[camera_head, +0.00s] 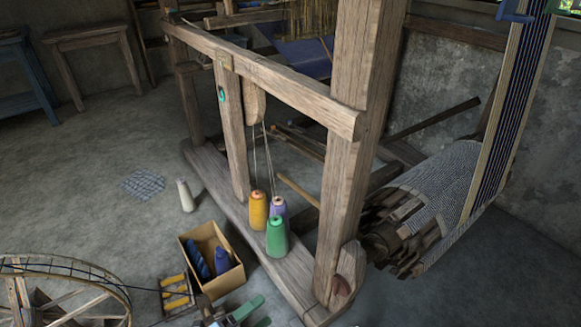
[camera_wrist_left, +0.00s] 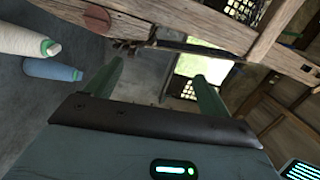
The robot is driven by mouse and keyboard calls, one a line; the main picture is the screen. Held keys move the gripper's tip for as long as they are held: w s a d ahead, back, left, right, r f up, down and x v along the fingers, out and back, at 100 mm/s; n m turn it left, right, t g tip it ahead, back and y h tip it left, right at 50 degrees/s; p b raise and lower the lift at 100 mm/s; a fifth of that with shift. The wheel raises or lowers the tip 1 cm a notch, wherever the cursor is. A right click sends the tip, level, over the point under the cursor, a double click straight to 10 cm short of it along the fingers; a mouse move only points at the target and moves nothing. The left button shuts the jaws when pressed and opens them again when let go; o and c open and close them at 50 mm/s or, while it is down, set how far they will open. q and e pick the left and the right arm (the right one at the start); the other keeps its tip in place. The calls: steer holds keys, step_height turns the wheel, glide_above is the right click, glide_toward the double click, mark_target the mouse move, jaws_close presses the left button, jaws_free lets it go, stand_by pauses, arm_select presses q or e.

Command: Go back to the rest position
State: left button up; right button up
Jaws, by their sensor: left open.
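My left gripper (camera_head: 256,314) is at the bottom of the head view, low in front of the loom and just below the cardboard box. Its green fingers are apart. In the left wrist view the two fingers (camera_wrist_left: 157,80) stand open with nothing between them. The wooden loom (camera_head: 345,140) fills the middle and right of the head view. Its beams also show across the left wrist view. My right gripper is in neither view.
Yellow (camera_head: 258,210), purple (camera_head: 279,206) and green (camera_head: 276,238) thread cones stand at the loom's base beam. The box (camera_head: 236,278) holds dark blue items. A white cone (camera_head: 186,196) stands on the floor. A spinning wheel (camera_head: 120,295) is at lower left. The left floor is mostly clear.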

arm_select(q)
steer(key=s+a+r+n+g+y+p, duration=0.1)
steer(key=s+a+r+n+y+p, duration=0.3)
steer(key=s, duration=0.7)
steer(key=s+a+r+n+g+y+p, duration=0.1)
steer(key=s+a+r+n+y+p, duration=0.2)
steer(key=s+r+n+p, duration=0.6)
steer(key=s+a+r+n+g+y+p, duration=0.1)
steer(key=s+a+r+n+y+p, duration=0.3)
steer(key=s+r+n+p, duration=0.3)
steer(key=s+a+n+p, duration=0.1)
steer(key=s+n+p, duration=0.3)
steer(key=s+p, duration=0.1)
steer(key=shift+s+a+n+g+y+p, duration=0.3)
steer(key=shift+s+p, duration=0.1)
steer(key=shift+p, duration=0.4)
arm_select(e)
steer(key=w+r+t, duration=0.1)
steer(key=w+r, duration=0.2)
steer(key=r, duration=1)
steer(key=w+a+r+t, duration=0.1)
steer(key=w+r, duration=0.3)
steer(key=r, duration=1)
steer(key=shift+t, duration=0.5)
arm_select(q)
steer(key=shift+r, duration=0.15)
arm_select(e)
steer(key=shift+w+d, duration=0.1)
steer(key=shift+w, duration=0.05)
